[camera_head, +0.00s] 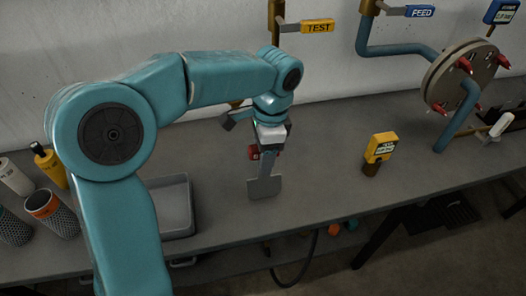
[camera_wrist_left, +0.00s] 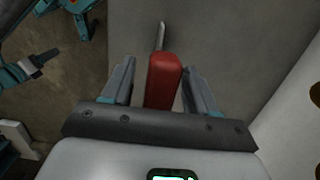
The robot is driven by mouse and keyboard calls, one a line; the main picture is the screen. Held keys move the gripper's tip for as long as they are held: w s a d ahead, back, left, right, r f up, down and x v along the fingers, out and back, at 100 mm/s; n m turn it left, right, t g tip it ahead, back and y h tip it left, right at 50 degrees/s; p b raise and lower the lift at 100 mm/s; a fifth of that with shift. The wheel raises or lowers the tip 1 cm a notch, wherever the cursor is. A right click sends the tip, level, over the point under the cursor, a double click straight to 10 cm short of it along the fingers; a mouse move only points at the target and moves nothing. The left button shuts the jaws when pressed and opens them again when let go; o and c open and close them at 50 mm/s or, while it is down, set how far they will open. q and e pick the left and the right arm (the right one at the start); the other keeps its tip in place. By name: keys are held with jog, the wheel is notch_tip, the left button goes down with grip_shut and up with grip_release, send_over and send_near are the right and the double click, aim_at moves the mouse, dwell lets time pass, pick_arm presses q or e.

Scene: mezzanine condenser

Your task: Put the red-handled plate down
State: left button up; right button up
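The red-handled plate is a flat grey plate (camera_head: 264,187) with a red handle (camera_wrist_left: 163,82). In the head view it stands roughly upright below my left gripper (camera_head: 266,150), its lower edge at or close to the bench top; contact is hard to tell. In the left wrist view the plate shows as a thin edge beyond the handle. The fingers of my left gripper (camera_wrist_left: 160,82) lie either side of the handle, with a visible gap on the left and a narrower one on the right, so they look open around it. My right gripper cannot be made out.
A grey tray (camera_head: 178,228) lies left of the plate on the bench (camera_head: 325,195). A yellow meter (camera_head: 380,148) stands to the right. Bottles and cups crowd the left end. A flanged pipe assembly (camera_head: 458,76) is at the right. The bench between plate and meter is clear.

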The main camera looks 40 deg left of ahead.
pick_arm(q)
jog(key=shift+r, duration=0.15)
jog(key=shift+r, duration=0.3)
jog(key=r+p, duration=0.1)
jog(key=r, duration=0.6)
jog(key=w+d+r+p, duration=0.1)
jog(key=r, duration=0.3)
jog(key=shift+r+p, duration=0.25)
jog(key=shift+p, duration=0.1)
